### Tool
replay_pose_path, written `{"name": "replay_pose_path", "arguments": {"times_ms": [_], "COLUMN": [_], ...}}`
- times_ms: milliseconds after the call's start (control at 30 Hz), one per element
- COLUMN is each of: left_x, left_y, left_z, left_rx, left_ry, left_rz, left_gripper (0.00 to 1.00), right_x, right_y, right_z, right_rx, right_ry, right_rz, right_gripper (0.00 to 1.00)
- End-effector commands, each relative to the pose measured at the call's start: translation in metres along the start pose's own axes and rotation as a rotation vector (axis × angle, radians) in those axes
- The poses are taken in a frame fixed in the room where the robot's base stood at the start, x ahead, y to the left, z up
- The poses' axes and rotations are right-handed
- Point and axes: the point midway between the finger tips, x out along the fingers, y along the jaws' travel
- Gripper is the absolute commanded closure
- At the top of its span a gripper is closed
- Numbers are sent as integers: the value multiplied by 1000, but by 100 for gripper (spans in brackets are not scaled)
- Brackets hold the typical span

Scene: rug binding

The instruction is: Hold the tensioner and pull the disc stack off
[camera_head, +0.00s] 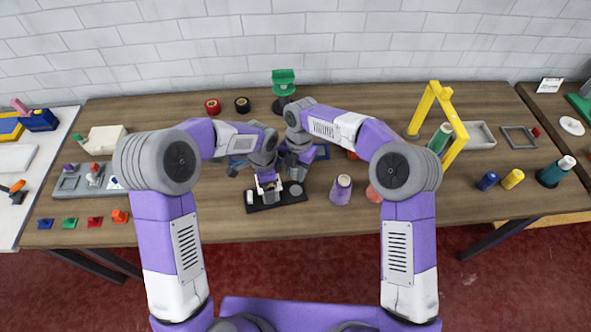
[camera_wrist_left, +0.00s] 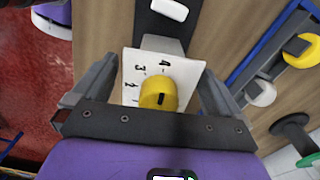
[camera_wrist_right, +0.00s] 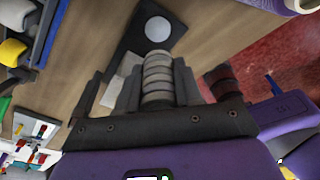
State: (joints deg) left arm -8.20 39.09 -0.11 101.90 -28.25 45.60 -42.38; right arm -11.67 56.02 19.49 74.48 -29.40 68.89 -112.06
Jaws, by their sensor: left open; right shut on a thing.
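The tensioner (camera_head: 287,203) stands on its black base near the front middle of the table. Its white dial plate with numbers and a yellow knob (camera_wrist_left: 158,93) faces the left wrist camera. My left gripper (camera_wrist_left: 160,78) is open, its fingers on either side of the dial plate with gaps showing. The disc stack (camera_wrist_right: 158,80), several pale grey discs in a row, lies between the fingers of my right gripper (camera_wrist_right: 158,92), which is shut on it. In the head view my right gripper (camera_head: 297,172) is close beside the left one, and the stack is hard to make out.
A purple spool (camera_head: 341,190) stands right of the tensioner. A yellow frame (camera_head: 438,105) with a green spool is farther right. A grey tray (camera_head: 90,181) is at the left. A green-topped stand (camera_head: 283,83) is behind my grippers. The front table edge is close.

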Motion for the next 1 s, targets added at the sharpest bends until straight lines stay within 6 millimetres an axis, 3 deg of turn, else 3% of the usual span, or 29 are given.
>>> {"name": "replay_pose_path", "arguments": {"times_ms": [300, 500, 1000], "left_x": [-68, -98, -114], "left_y": [-1, 0, 0], "left_z": [-1, 0, 0], "left_rx": [0, 1, 1], "left_ry": [4, 2, 1], "left_rz": [-6, -4, -1], "left_gripper": [0, 0, 0], "right_x": [0, 0, -5], "right_y": [0, 0, 0], "right_z": [0, 0, -1], "right_rx": [0, 0, 0], "right_ry": [0, 0, 0], "right_rz": [0, 0, 0], "right_gripper": [97, 97, 97]}}
